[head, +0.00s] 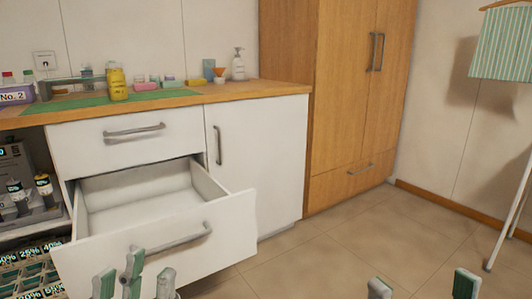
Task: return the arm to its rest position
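My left gripper (135,280) shows at the bottom left, in front of the open drawer (160,242). Its grey fingers with green pads point up and stand apart, with nothing visible between them. My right gripper (423,286) shows at the bottom right edge. Its two visible fingertips are wide apart over the floor, with nothing between them. The lower parts of both grippers and most of both arms are out of view.
The lower drawer of the white cabinet (270,165) is pulled out and looks empty. Bottles, including a yellow one (117,84), stand on the wooden counter (230,92). A wooden wardrobe (335,90) stands behind free floor (330,245).

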